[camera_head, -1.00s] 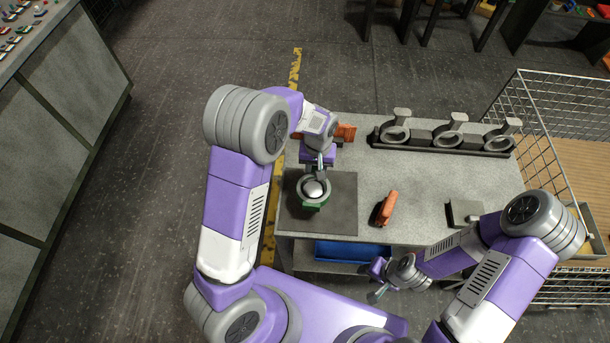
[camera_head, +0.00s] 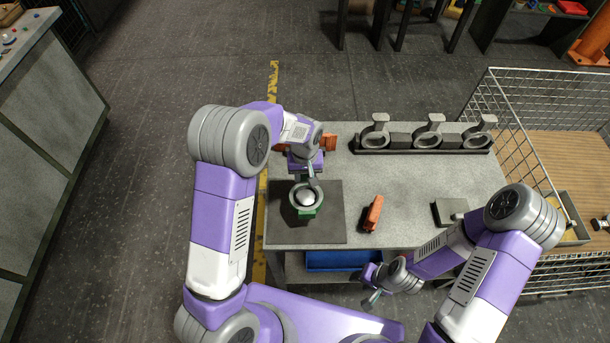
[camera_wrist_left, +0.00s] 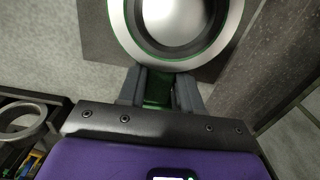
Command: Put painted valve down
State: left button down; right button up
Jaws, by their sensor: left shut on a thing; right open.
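The painted valve (camera_head: 307,211), green with a pale grey ring and a shiny rounded centre, is at the dark square mat (camera_head: 329,226) on the left of the worktable. My left gripper (camera_head: 313,184) reaches in from behind and is shut on it. In the left wrist view the fingers (camera_wrist_left: 160,90) close on a green part of the valve, below its ring (camera_wrist_left: 178,15). I cannot tell whether the valve touches the mat. My right gripper (camera_head: 372,292) is open and empty in front of the table's front edge.
An orange part (camera_head: 373,213) lies right of the mat. A dark rack (camera_head: 400,141) with grey ring castings stands along the back. A small grey block (camera_head: 449,211) is at the right, a blue bin (camera_head: 345,260) below. A wire cage (camera_head: 515,120) borders the right.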

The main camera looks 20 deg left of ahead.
pick_arm(q)
jog(key=shift+f+b, duration=1.7)
jog(key=shift+f, duration=0.95)
jog(key=shift+f, duration=0.25)
jog(key=c, duration=0.8)
grip_release()
jog(key=shift+o, duration=0.6)
jog(key=shift+f, duration=0.15)
jog(key=shift+r+p, duration=1)
jog(key=shift+r, duration=2.9)
